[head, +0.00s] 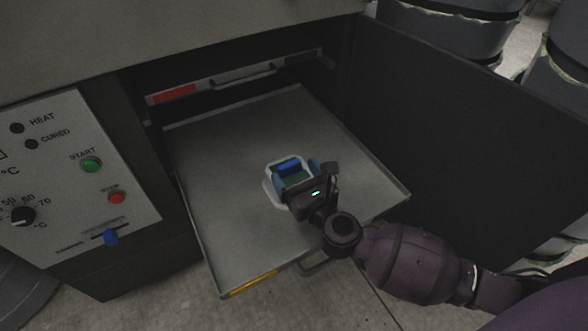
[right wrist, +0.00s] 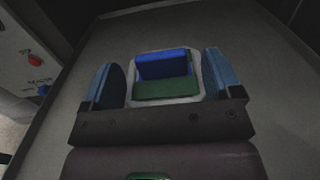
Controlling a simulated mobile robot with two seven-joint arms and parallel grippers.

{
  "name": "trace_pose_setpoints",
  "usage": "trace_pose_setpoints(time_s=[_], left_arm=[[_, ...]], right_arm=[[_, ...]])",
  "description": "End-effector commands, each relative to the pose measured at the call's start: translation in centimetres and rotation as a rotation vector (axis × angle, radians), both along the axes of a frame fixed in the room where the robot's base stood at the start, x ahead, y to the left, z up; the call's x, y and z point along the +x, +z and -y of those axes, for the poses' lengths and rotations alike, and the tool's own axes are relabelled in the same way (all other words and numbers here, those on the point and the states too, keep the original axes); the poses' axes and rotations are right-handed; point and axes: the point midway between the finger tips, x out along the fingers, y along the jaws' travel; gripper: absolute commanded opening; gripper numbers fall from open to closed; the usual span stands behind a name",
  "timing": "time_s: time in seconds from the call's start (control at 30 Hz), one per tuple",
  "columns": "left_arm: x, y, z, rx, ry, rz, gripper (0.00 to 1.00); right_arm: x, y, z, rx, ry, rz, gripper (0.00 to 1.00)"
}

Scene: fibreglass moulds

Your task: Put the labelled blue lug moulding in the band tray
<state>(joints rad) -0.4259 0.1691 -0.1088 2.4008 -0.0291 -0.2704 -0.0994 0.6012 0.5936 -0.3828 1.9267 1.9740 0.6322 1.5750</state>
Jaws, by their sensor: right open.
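A blue and green moulding (head: 290,170) with a pale, whitish rim sits on the pulled-out metal tray (head: 225,160), a little right of its middle. My right gripper (head: 296,175) is over it from the front right. In the right wrist view the moulding (right wrist: 166,88) lies between the two blue-padded fingers (right wrist: 161,70), with a gap on each side. The fingers are open and hold nothing. I cannot make out a label on the moulding. The pulled-out tray has a yellow band (head: 253,284) on its front edge. My left gripper is out of view.
The tray sticks out of a dark oven cabinet; a shelf above has a red band (head: 172,94). The open door (head: 460,130) stands to the right. A control panel (head: 70,180) is on the left. Dark drums (head: 440,30) stand behind the door. Much of the tray is bare.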

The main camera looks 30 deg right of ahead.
Motion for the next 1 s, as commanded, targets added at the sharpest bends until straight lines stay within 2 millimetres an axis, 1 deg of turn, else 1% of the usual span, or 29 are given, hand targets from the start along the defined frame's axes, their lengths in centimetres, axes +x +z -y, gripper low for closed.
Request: trace_pose_setpoints(time_s=[0.03,0.4,0.6,0.8,1.0], left_arm=[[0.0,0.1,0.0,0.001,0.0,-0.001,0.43],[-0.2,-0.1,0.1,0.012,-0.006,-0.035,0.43],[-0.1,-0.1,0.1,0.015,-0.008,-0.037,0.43],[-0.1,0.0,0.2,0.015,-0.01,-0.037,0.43],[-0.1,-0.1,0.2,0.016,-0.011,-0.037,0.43]], right_arm=[[-0.8,0.2,0.0,0.003,-0.001,0.0,0.84],[-6.9,0.1,0.2,0.002,-0.001,-0.002,0.84],[-9.3,0.0,0.3,0.003,0.0,-0.001,0.84],[-10.4,0.1,0.3,0.002,0.0,0.0,0.84],[-10.5,0.1,0.3,0.002,0.0,0.0,0.84]])
